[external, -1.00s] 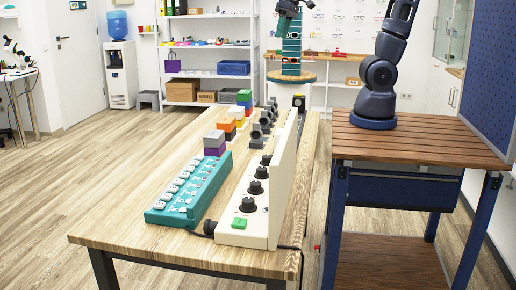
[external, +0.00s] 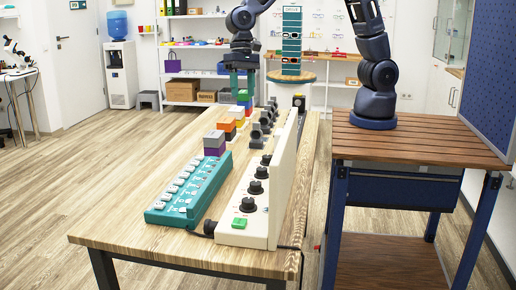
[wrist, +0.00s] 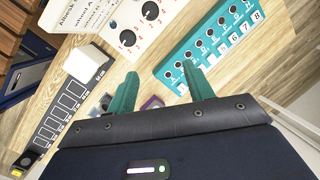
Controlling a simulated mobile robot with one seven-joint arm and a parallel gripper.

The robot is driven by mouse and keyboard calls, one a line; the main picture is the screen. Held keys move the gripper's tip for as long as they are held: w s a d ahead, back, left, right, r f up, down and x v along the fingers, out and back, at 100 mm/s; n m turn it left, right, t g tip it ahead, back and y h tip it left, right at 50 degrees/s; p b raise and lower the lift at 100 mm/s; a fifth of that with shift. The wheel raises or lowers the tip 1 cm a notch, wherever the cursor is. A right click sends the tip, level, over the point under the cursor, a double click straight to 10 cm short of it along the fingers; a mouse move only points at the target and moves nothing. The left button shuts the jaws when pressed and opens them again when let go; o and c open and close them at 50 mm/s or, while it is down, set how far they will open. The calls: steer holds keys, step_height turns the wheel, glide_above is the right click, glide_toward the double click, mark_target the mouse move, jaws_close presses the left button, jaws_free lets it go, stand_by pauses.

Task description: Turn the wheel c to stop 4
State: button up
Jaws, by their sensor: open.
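A long cream panel (external: 232,232) stands on the table, with a row of black round wheels (external: 247,205) and a green button (external: 239,222) at the near end. In the wrist view, two black dials (wrist: 127,38) with small red marks show on the cream panel (wrist: 178,8). I cannot tell which wheel is c or where it points. My gripper (external: 242,84) has teal fingers pointing down over the far part of the table, beyond the near wheels. In the wrist view my gripper (wrist: 160,72) is open, with nothing between its fingertips.
A teal numbered board (external: 188,192) lies left of the panel. Purple-grey blocks (external: 214,143), orange blocks (external: 228,128) and other coloured blocks stand in a row behind it. A tall cream back wall (external: 285,165) rises along the panel's right. The table's left side is clear.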

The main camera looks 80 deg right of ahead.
mark_target(255, 183)
steer(key=s+a+f+m, duration=0.1)
steer(key=s+a+f, duration=0.1)
steer(key=a+f, duration=0.3)
steer(key=s+a+f+g, duration=0.1)
steer(key=s+a+f, duration=0.1)
steer(key=a+f, duration=0.4)
steer(key=s+a+f+m+g, duration=0.1)
steer(key=s+a+f, duration=0.1)
steer(key=a+f, duration=0.4)
steer(key=shift+s+f+m, duration=0.15)
steer(key=shift+s+f, duration=0.05)
steer(key=shift+f, duration=0.95)
steer(key=shift+s+f+m, duration=0.15)
steer(key=shift+s+f, duration=0.05)
steer(key=shift+f, duration=0.9)
steer(key=c, duration=1)
